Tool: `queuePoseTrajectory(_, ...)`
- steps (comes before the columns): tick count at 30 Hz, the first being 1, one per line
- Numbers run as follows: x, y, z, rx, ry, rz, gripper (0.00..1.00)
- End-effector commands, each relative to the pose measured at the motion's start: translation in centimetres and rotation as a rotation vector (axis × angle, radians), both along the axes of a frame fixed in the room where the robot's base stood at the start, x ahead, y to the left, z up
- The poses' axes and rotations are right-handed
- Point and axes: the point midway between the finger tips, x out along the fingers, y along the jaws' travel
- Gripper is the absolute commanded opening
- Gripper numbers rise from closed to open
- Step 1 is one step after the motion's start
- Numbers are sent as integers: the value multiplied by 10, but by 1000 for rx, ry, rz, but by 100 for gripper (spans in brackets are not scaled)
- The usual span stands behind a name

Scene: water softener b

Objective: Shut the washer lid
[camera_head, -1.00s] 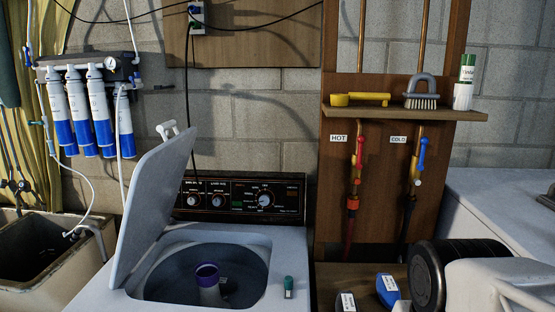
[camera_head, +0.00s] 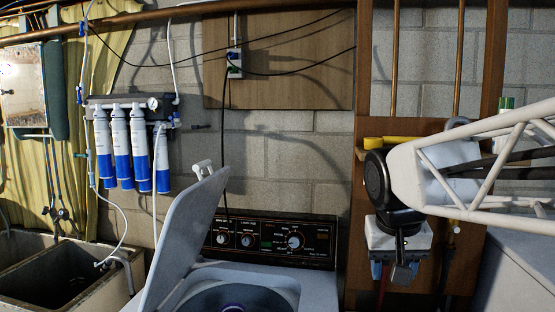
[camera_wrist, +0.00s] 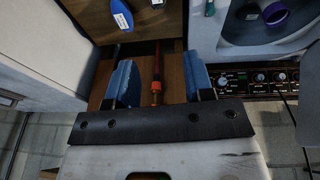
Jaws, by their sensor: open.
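The washer lid (camera_head: 185,240) is a pale grey panel standing raised at the left side of the washer (camera_head: 255,276) in the head view. It is tilted, and its lower end is cut off by the frame. The tub opening (camera_head: 235,297) is uncovered. My gripper (camera_head: 403,270) hangs to the right of the washer, before the wooden panel, well apart from the lid. In the wrist view its two blue-padded fingers (camera_wrist: 162,82) are spread with nothing held between them. The washer top (camera_wrist: 237,42) and part of the lid (camera_wrist: 309,115) show at right there.
The control panel (camera_head: 270,239) stands behind the tub. A purple-rimmed agitator (camera_wrist: 274,13) is inside. Water filters (camera_head: 132,150) and a sink (camera_head: 60,275) are at left. A wooden panel with pipes (camera_head: 365,60) is behind my arm. A blue bottle (camera_wrist: 122,15) lies below my gripper.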

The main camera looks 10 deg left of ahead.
Motion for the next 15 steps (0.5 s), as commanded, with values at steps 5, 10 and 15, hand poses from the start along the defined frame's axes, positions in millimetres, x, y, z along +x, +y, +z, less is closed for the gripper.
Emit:
queuePoseTrajectory(5,42,34,31,-17,-5,11,48)
queuePoseTrajectory(10,78,70,59,-32,-14,17,48)
queuePoseTrajectory(15,112,109,83,-48,-23,21,48)
